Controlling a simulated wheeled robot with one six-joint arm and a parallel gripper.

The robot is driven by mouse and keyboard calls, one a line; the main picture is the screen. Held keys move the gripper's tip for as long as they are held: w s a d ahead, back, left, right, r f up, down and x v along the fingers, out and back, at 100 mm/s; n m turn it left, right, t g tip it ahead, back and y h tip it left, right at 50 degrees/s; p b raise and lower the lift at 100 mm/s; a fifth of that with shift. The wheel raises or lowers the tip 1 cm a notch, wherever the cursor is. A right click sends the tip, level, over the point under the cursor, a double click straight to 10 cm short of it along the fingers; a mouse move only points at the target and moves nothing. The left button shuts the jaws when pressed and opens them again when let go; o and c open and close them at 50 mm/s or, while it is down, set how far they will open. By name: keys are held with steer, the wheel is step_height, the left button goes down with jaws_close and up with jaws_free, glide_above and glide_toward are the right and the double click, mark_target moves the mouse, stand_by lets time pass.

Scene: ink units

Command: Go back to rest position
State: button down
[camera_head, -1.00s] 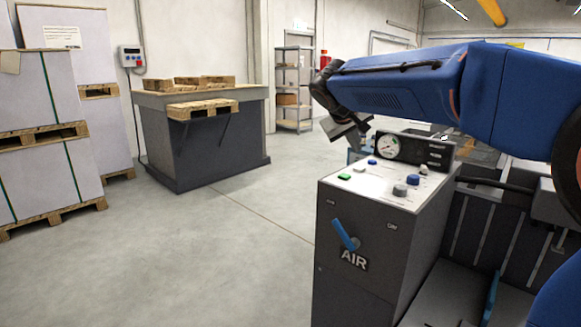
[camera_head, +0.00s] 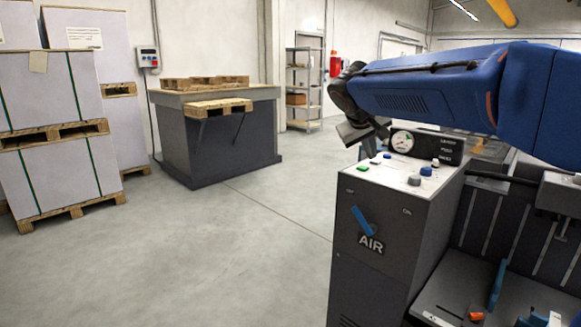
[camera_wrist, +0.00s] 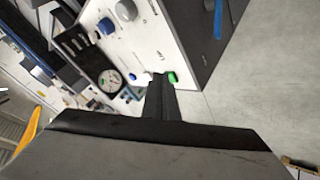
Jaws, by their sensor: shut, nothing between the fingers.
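My blue arm reaches in from the right in the head view, with its dark wrist pointing down. My gripper (camera_head: 372,148) is over the far left edge of the grey AIR unit (camera_head: 352,262). The unit's white top carries a green button (camera_head: 362,168), blue and white buttons, a grey knob (camera_head: 414,180) and a gauge panel (camera_head: 428,145).
A dark bench (camera_head: 222,140) with wooden pallets stands at the back. Wrapped stacks on pallets (camera_head: 60,140) stand at the left. A metal shelf (camera_head: 304,85) is by the far wall. The floor (camera_head: 230,250) between them is clear. Machine parts (camera_head: 500,290) lie at the lower right.

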steer(key=s+d+f+g+y, duration=0.1)
steer(key=s+d+f, duration=0.1)
steer(key=s+f, duration=0.6)
steer(key=s+d+f+m+y, duration=0.1)
steer(key=s+f, duration=0.7)
steer(key=s, duration=1)
steer(key=s+d+f+m+g+y, duration=0.1)
steer(key=s+d+f+y, duration=0.1)
steer(key=s+f, duration=0.6)
steer(key=s+d, duration=0.1)
steer(key=s, duration=0.5)
steer(key=shift+g+y, duration=0.3)
steer(key=shift+y, duration=0.1)
steer(key=shift+d+r, duration=0.1)
steer(key=shift+d, duration=0.05)
